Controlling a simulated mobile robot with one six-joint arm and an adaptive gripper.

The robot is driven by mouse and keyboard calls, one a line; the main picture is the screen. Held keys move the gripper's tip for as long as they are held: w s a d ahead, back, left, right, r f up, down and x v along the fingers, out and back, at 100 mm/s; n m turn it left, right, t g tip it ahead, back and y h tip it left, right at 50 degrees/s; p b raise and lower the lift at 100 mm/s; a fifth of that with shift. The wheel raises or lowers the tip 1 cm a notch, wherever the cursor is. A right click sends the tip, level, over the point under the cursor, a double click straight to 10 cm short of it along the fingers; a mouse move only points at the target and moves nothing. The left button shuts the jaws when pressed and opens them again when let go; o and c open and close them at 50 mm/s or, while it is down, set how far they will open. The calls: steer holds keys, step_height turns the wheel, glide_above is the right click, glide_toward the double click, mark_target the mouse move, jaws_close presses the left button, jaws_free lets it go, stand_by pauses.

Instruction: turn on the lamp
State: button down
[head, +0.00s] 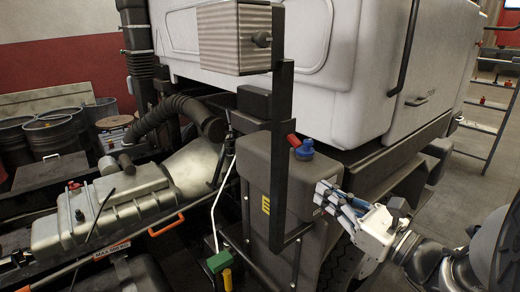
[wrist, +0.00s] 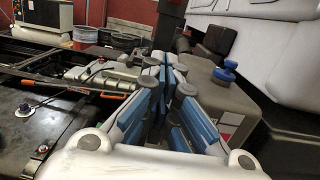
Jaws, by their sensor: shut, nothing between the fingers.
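A box with a ribbed face (head: 233,42) and a dark knob (head: 262,39) sits at the top of a black upright post (head: 282,110) in the head view. It may be the lamp, but I cannot tell for sure, and no lit lamp shows. My gripper (head: 322,194) is to the lower right of the post, beside the grey tank, well below the box and apart from it. In the wrist view my gripper (wrist: 168,66) has its blue-padded fingers together, with nothing between them. The ribbed box cannot be made out in the wrist view.
A grey tank (head: 262,180) with a blue cap (head: 305,149) and a small red part (head: 293,140) stands behind the post. The blue cap also shows in the wrist view (wrist: 224,74). A white cab (head: 340,60) fills the back. Barrels (head: 50,135) stand at left.

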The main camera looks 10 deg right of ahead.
mark_target(286, 151)
steer(key=shift+d+r, duration=0.1)
steer(key=shift+d, duration=0.15)
steer(key=p+x, duration=0.1)
steer(key=x, duration=0.8)
steer(key=shift+a, duration=0.15)
steer(key=shift+w+a+r, duration=0.1)
steer(key=shift+w+r, duration=0.3)
steer(key=shift+w, duration=0.1)
steer(key=r, duration=0.1)
steer(key=s+r+p, duration=0.1)
steer(key=r, duration=0.1)
steer(key=shift+s+d, duration=0.35)
steer(key=shift+s, duration=0.05)
steer(key=shift+w, duration=0.2)
steer(key=shift+s, duration=0.15)
steer(key=shift+r+p, duration=0.2)
steer(key=shift+p, duration=0.55)
steer(key=shift+s+d+h+p, duration=0.1)
steer(key=shift+s+h+p, duration=0.05)
steer(key=shift+h+p, duration=0.2)
